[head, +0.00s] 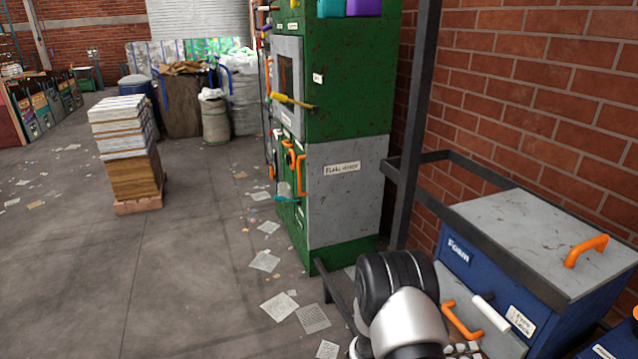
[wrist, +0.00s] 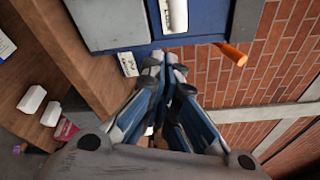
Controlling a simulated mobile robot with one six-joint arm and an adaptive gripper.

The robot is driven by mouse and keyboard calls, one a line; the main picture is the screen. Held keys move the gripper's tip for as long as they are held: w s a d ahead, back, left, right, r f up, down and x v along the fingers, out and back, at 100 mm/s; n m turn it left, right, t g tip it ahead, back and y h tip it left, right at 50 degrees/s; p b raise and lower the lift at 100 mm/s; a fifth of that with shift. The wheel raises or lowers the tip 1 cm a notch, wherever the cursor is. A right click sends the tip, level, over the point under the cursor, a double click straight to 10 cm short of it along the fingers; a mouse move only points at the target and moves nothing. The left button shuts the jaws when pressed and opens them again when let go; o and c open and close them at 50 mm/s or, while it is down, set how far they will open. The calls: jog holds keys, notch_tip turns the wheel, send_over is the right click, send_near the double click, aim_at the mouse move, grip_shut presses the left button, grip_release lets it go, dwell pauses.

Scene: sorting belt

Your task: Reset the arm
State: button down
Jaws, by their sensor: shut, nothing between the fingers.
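My gripper (wrist: 165,75) shows in the wrist view, its fingers drawn together with nothing between them. Its fingertips point toward a blue cabinet (wrist: 104,28) with an orange handle (wrist: 231,54). I cannot tell whether they touch it. In the head view, part of my arm (head: 400,305) shows at the bottom, in front of the blue bin labelled Foam (head: 459,251). The gripper itself is not seen in the head view.
A green and grey machine (head: 345,170) stands at the centre against the brick wall. A dark metal post and rail (head: 420,120) stand beside it. A stacked pallet (head: 130,150) stands on the left. Loose papers (head: 280,306) lie on the floor, which is otherwise open at the left.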

jog(key=s+a+r+m+g+y, duration=0.2)
jog(key=s+r+m+g+y, duration=0.15)
jog(key=s+r+m, duration=0.4)
jog(key=s+a+r+m+g+y, duration=0.2)
jog(key=s+r+m+y, duration=0.25)
jog(key=r+m, duration=0.5)
jog(key=s+a+r+m+t+y, duration=0.3)
jog(key=s+a+m+t+y, duration=0.1)
jog(key=a+m, duration=0.4)
jog(key=s+a+r+m+t+y, duration=0.4)
jog(key=s+a+m+y, duration=0.1)
jog(key=a+m, duration=0.3)
jog(key=shift+s+a+r, duration=0.25)
jog(key=shift+s+a, duration=0.35)
jog(key=shift+s, duration=0.05)
